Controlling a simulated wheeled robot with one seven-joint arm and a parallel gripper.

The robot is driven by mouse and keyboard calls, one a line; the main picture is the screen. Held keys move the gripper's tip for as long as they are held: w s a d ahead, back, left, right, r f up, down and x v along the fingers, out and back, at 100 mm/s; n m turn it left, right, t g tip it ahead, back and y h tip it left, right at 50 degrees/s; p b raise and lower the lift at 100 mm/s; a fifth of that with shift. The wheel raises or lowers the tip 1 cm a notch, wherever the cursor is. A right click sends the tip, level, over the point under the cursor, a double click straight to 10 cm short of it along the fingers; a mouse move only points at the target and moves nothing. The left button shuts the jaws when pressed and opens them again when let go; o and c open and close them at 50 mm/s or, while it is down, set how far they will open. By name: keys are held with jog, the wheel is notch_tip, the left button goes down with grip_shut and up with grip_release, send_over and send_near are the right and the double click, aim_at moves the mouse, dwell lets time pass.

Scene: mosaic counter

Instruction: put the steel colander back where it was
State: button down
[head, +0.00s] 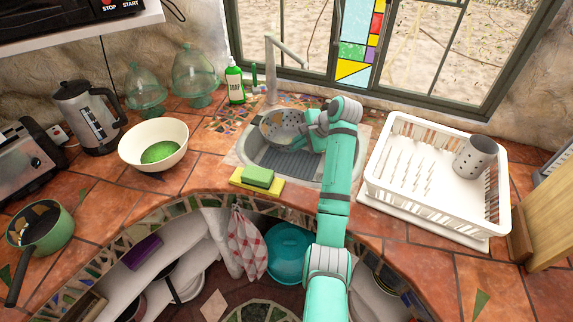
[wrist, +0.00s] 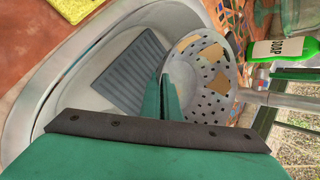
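The steel colander (head: 279,126), a round bowl with punched holes, is at the back left of the sink (head: 300,172). In the wrist view the colander (wrist: 207,78) is tilted, its inside showing, with the faucet close by. My gripper (head: 318,124) is at the colander's right side in the head view. In the wrist view its teal fingers (wrist: 168,96) are close together at the colander's rim and look shut on it. Whether the colander touches the sink is hard to tell.
A faucet (head: 272,70) and soap bottle (head: 235,82) stand behind the sink. A white dish rack (head: 432,208) with a steel cutlery holder (head: 475,157) is right. A green sponge (head: 258,177) lies in front; a cream bowl (head: 131,150) stands left. Some tiled counter between bowl and sink is clear.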

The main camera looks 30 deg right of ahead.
notch_tip(320, 180, down, 12)
jog(key=shift+f, duration=0.25)
dwell(0.5)
jog(key=c, duration=2)
grip_release()
jog(key=shift+f, duration=0.15)
jog(key=shift+s+d+r, duration=0.15)
jog(key=shift+r, duration=0.3)
jog(key=v, duration=1.1)
jog(key=shift+s, duration=0.15)
jog(key=shift+r, duration=0.1)
